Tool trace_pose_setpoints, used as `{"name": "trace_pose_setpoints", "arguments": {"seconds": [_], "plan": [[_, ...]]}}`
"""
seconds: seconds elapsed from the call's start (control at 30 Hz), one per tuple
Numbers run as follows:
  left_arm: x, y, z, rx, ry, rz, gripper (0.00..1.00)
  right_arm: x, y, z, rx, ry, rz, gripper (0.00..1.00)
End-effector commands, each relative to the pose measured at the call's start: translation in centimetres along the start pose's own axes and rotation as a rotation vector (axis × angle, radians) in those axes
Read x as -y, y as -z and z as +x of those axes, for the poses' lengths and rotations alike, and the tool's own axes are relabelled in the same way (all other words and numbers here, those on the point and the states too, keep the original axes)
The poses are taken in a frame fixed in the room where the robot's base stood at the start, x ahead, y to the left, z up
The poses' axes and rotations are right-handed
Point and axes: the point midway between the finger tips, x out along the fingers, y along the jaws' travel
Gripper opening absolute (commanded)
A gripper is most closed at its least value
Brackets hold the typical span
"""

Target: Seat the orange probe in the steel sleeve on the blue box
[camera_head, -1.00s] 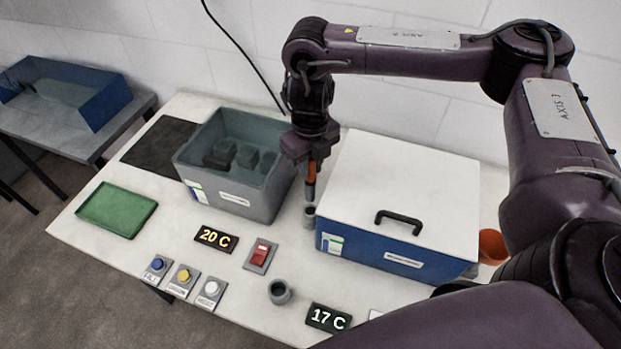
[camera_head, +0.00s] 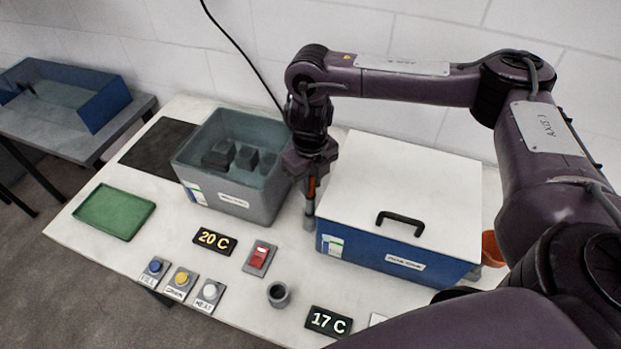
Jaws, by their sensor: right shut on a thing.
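My right gripper (camera_head: 312,166) points down beside the left side of the blue box (camera_head: 385,258) and is shut on the orange probe (camera_head: 311,187). The probe is upright with its grey tip down. The steel sleeve (camera_head: 309,223) is a small grey ring at the box's left front corner. The probe's tip is at the sleeve's mouth or inside it; I cannot tell how deep. Most of the probe's top is hidden by the gripper. My left gripper is not in view.
A grey bin (camera_head: 262,198) with dark blocks stands close left of the gripper. The blue box has a white lid with a black handle (camera_head: 400,220). A grey cup (camera_head: 278,294), displays, a red switch (camera_head: 260,258) and buttons lie in front. A green tray (camera_head: 115,211) is left.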

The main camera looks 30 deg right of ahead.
Motion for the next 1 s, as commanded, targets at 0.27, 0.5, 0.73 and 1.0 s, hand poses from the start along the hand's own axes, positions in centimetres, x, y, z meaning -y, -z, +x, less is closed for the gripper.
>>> {"name": "trace_pose_setpoints", "arguments": {"seconds": [0.27, 0.5, 0.73, 1.0], "plan": [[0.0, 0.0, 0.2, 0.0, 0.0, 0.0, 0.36, 0.0, 0.0, 0.3, 0.0, 0.0, 0.0, 0.3], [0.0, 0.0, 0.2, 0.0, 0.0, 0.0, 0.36, 0.0, 0.0, 0.3, 0.0, 0.0, 0.0, 0.43], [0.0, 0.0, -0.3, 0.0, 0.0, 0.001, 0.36, 0.0, -0.1, -0.5, 0.002, 0.001, 0.0, 0.43], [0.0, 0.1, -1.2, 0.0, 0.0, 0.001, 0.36, 0.1, -0.2, -4.7, 0.008, 0.003, -0.001, 0.43]]}}
